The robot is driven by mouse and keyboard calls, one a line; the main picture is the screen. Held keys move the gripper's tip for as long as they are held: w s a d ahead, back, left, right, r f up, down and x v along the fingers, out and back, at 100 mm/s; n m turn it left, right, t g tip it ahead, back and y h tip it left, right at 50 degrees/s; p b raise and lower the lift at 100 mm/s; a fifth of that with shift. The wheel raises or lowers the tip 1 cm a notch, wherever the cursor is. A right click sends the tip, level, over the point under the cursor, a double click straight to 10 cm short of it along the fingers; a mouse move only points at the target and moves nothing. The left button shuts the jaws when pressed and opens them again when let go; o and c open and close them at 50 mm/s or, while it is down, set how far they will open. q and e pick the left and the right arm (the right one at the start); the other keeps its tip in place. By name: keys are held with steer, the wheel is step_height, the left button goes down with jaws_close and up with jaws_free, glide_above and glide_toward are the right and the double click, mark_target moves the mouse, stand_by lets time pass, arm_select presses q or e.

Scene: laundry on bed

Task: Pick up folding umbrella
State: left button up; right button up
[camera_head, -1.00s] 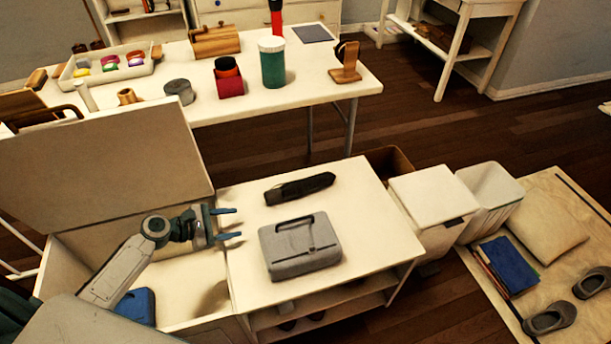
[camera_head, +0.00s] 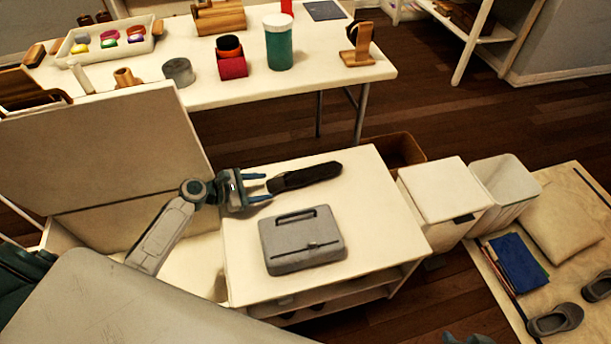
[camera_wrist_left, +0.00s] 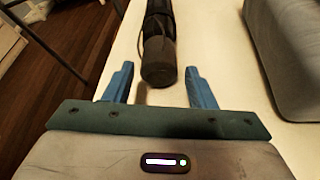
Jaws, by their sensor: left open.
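The black folding umbrella (camera_head: 306,176) lies on the white shelf top, behind the grey case. My left gripper (camera_head: 266,187) is open at the umbrella's left end, its blue fingers pointing right toward it. In the left wrist view the umbrella (camera_wrist_left: 159,52) lies ahead, its near end close to the fingertips and between their lines. The left gripper (camera_wrist_left: 163,78) holds nothing there. At the bottom edge of the head view a small dark part, perhaps of my right arm, shows; no right gripper fingers can be made out.
The grey case (camera_head: 302,241) stands on the same white shelf top (camera_head: 385,215), close to the umbrella. A raised panel (camera_head: 100,150) is at the left. A white bin (camera_head: 445,190) stands to the right. The shelf top right of the umbrella is clear.

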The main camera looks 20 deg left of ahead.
mark_target(267, 185)
arm_select(q)
steer(key=x, duration=0.4)
steer(key=shift+w+d, duration=0.15)
steer(key=c, duration=0.9)
steer(key=shift+r, duration=0.1)
steer(key=shift+c, duration=0.2)
